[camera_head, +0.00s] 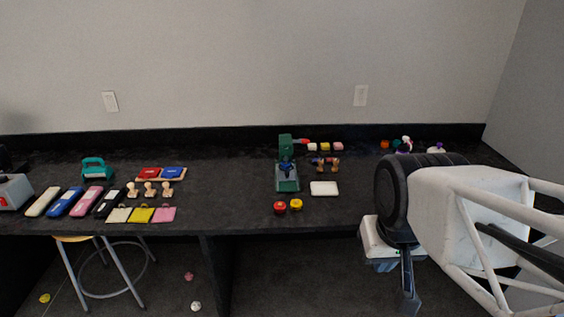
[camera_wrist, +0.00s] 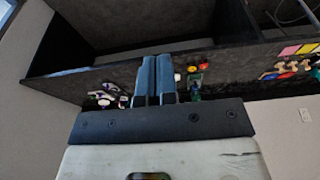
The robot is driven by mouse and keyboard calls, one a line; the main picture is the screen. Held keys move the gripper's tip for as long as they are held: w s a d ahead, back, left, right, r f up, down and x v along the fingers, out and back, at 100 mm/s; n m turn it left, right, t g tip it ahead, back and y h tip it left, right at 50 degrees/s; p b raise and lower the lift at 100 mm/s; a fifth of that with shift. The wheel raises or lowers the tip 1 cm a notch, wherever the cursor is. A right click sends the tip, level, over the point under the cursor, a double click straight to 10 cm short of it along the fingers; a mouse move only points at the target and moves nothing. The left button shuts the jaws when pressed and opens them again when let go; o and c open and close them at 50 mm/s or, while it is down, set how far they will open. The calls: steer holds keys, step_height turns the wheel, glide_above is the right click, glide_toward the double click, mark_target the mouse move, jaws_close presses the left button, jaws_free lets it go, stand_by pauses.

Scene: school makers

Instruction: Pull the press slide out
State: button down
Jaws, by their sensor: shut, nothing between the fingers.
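The green press (camera_head: 285,148) stands upright on the black table, right of the middle, with a red-ended handle at its top. Its slide cannot be told clearly from its green base (camera_head: 287,185) at this size. The press also shows small in the wrist view (camera_wrist: 195,84), upside down, just right of my fingers. My gripper (camera_head: 410,304) hangs at the right, in front of the table edge and well apart from the press. In the wrist view my gripper (camera_wrist: 156,60) has its two blue-grey fingers side by side, shut and empty.
A white block (camera_head: 324,188) and red and yellow round pieces (camera_head: 287,206) lie near the press. Coloured cases (camera_head: 78,202), stamps and pads fill the left side. The table between them and the press is clear. A stool (camera_head: 100,265) stands below.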

stand_by(0.4)
